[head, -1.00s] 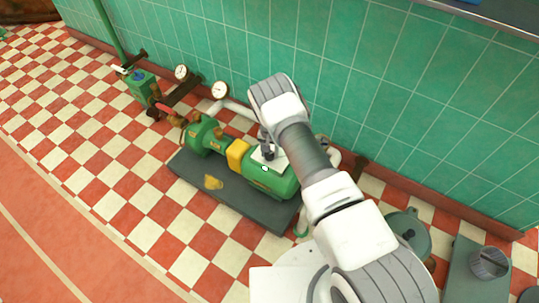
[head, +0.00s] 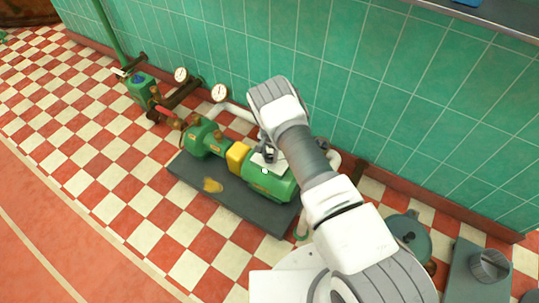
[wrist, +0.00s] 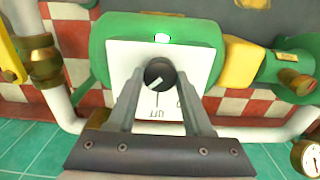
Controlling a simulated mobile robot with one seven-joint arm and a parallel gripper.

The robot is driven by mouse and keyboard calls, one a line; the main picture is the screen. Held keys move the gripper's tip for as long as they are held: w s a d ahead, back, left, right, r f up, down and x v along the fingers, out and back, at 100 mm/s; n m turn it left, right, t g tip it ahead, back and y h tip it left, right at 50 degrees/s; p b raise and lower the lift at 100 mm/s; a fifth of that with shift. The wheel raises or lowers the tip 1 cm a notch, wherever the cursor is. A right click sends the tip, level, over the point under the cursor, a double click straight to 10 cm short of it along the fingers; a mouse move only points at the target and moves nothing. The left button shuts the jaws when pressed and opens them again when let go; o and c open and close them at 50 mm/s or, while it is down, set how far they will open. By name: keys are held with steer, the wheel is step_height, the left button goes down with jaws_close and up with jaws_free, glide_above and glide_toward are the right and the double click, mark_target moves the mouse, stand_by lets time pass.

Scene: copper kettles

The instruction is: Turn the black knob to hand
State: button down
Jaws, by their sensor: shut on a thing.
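The black knob (wrist: 159,70) sits on a white plate (wrist: 122,58) on the green motor housing (wrist: 115,28). A pale pointer line on the knob slants down and left in the wrist view. "OFF" lettering shows upside down on the plate below the knob, and another mark to its right is partly hidden by a finger. My gripper (wrist: 160,78) is shut on the knob, one fingertip at each side. In the head view my gripper (head: 268,154) reaches down onto the plate on top of the green pump set (head: 272,184); the knob is hidden there.
A yellow coupling (head: 238,154), pipes and gauges (head: 220,93) stand nearby. The tiled wall (head: 400,90) is close behind. Checkered floor (head: 100,170) lies open to the left.

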mark_target(270, 156)
steer(key=shift+c, duration=1.5)
jaws_free()
step_height(270, 156, up, 18)
steer(key=p, duration=0.6)
steer(key=shift+f, duration=0.25)
